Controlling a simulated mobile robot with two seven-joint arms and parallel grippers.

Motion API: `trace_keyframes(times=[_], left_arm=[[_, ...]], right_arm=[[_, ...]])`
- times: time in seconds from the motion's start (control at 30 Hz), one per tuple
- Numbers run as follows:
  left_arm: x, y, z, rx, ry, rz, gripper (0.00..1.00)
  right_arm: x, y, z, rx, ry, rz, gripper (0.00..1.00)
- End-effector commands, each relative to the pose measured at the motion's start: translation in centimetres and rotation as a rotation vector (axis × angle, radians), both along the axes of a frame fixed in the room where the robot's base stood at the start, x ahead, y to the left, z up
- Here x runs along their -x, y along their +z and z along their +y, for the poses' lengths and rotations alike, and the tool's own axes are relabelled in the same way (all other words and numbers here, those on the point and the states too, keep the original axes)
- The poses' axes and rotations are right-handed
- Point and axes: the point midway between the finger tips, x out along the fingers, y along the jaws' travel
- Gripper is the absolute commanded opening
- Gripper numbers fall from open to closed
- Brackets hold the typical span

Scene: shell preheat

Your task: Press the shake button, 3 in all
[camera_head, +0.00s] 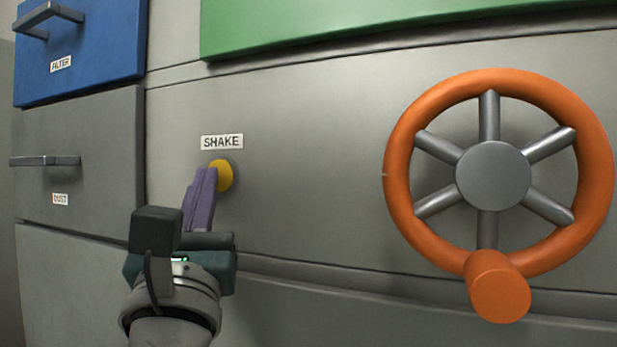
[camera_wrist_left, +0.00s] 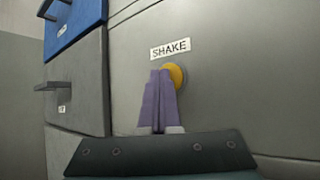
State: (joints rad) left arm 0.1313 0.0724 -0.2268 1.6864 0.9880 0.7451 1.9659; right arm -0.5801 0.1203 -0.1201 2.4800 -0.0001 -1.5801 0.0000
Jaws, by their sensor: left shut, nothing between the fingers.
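The yellow round shake button (camera_head: 222,176) is on the grey panel, below a white label (camera_head: 222,142) that reads SHAKE. My left gripper (camera_head: 208,172) is shut and empty, with its purple fingertips right in front of the button's left part. In the left wrist view the fingertips (camera_wrist_left: 160,74) overlap the left side of the button (camera_wrist_left: 177,75), whose right side shows. I cannot tell whether the tips touch it or how far it is pushed in. My right gripper is not in view.
An orange handwheel (camera_head: 399,150) with a thick knob (camera_head: 498,288) stands out from the panel at right. A blue FILTER drawer (camera_head: 100,50) and a grey DUST drawer (camera_head: 105,150), both with handles, are at left. A green panel (camera_head: 300,25) is above.

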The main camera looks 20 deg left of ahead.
Motion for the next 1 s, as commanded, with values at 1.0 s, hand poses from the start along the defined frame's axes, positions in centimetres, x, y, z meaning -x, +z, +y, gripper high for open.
trace_keyframes(times=[1.0], left_arm=[[1.6,0.0,0.1,-0.001,-0.001,0.0,0.0]], right_arm=[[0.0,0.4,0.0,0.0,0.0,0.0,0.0]])
